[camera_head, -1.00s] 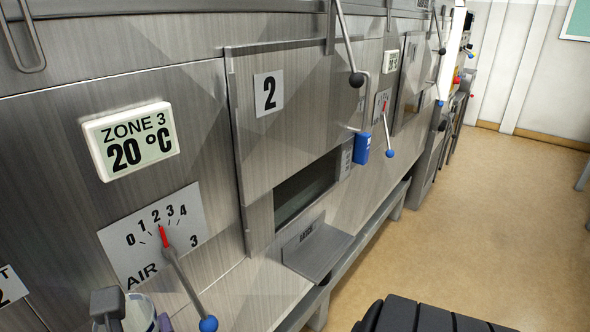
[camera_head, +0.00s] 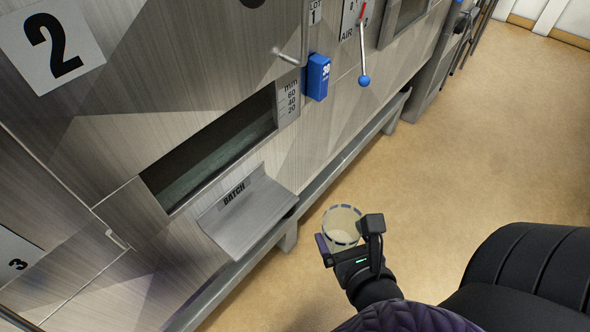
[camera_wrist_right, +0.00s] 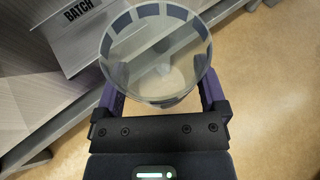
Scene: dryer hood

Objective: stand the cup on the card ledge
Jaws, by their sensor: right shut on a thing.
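The cup (camera_head: 342,226) is clear with a dashed dark band around its rim. My right gripper (camera_head: 346,246) is shut on it and holds it upright or nearly so, over the floor to the right of the ledge. In the right wrist view the cup (camera_wrist_right: 156,60) sits between the purple fingers of the gripper (camera_wrist_right: 160,98). The card ledge (camera_head: 250,212) is a grey metal shelf marked BATCH on the hood's front. It is bare, and it also shows at the top left of the right wrist view (camera_wrist_right: 98,38). My left gripper is not in view.
Above the ledge is a dark slot window (camera_head: 215,148) with an mm scale at its right end. A blue block (camera_head: 318,77) and a blue-knobbed lever (camera_head: 363,60) stick out of the panel. A rail (camera_head: 340,160) runs along below. Open floor lies to the right.

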